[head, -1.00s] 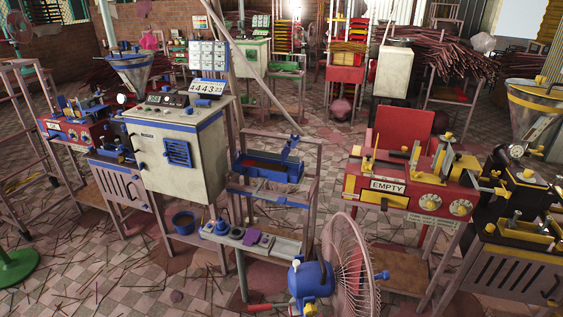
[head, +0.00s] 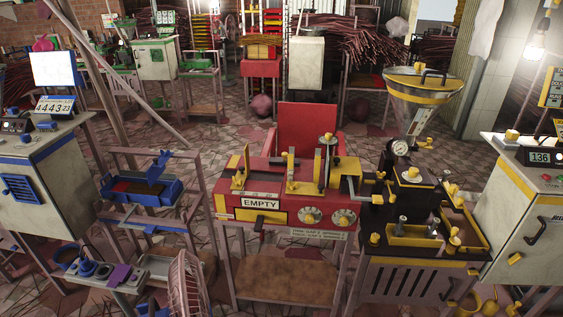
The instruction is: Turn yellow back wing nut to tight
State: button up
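The yellow-marked station stands at the middle right in the head view. It joins a red machine (head: 268,190) with an "EMPTY" label to a black extruder (head: 405,185) under a yellow-rimmed hopper (head: 422,84). Several small yellow knobs or nuts sit on the extruder and its tray, among them a back one (head: 452,188) and a front one (head: 375,239). They are too small for me to tell which is the back wing nut or how tight it is. My gripper is not in view.
A cabinet (head: 538,225) with a display stands at the right. A blue-trimmed cabinet (head: 45,175) and a rack (head: 150,188) stand at the left. A fan (head: 187,285) is at the lower left. Tiled floor is open behind the red machine.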

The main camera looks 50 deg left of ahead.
aim_at(239, 182)
jog(key=i, duration=1.6)
jog(key=u, duration=1.6)
jog(key=i, duration=0.55)
jog(key=u, duration=2.85)
jog(key=i, duration=1.5)
jog(key=z, duration=0.05)
